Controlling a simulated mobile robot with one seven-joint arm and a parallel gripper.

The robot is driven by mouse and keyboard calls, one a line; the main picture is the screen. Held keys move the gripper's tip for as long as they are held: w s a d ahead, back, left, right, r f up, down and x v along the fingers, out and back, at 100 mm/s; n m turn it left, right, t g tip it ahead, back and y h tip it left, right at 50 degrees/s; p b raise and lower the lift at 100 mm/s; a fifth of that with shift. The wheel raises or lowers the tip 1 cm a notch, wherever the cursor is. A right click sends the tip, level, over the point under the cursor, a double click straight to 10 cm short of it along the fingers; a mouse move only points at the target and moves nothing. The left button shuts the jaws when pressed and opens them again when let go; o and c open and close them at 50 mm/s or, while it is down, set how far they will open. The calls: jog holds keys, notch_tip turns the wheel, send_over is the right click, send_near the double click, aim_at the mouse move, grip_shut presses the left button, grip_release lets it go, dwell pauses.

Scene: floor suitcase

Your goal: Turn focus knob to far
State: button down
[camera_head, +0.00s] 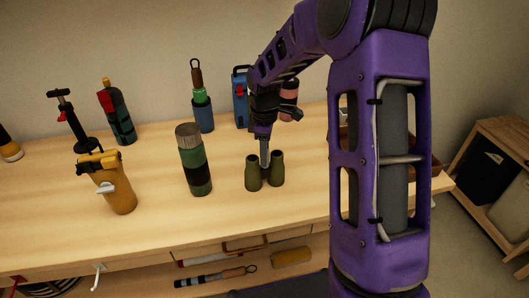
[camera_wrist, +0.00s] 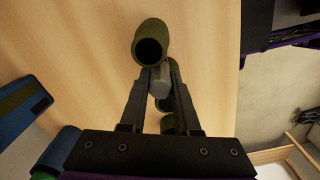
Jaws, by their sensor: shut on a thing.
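A pair of olive-green binoculars stands on the wooden table; its left barrel (camera_head: 252,173) and right barrel (camera_head: 277,168) show in the head view. In the wrist view one barrel (camera_wrist: 152,42) shows its dark round opening, and the other is partly hidden behind my fingers. The grey focus knob (camera_wrist: 160,82) sits between the barrels. My gripper (camera_head: 264,163) comes down from above between the barrels. In the wrist view its two fingers (camera_wrist: 160,88) are closed on the knob, one on each side.
A green flask (camera_head: 194,160) stands left of the binoculars, and a yellow container (camera_head: 114,188) farther left. Blue, green and red bottles, a hand pump (camera_head: 73,122) and a pink-banded bottle (camera_head: 289,97) stand behind. The table front (camera_head: 230,212) is clear.

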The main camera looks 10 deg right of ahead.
jog(key=shift+m, duration=0.3)
jog(key=c, duration=0.6)
grip_release()
notch_tip(320, 180, up, 18)
jog(key=p, duration=0.3)
jog(key=shift+f, duration=0.25)
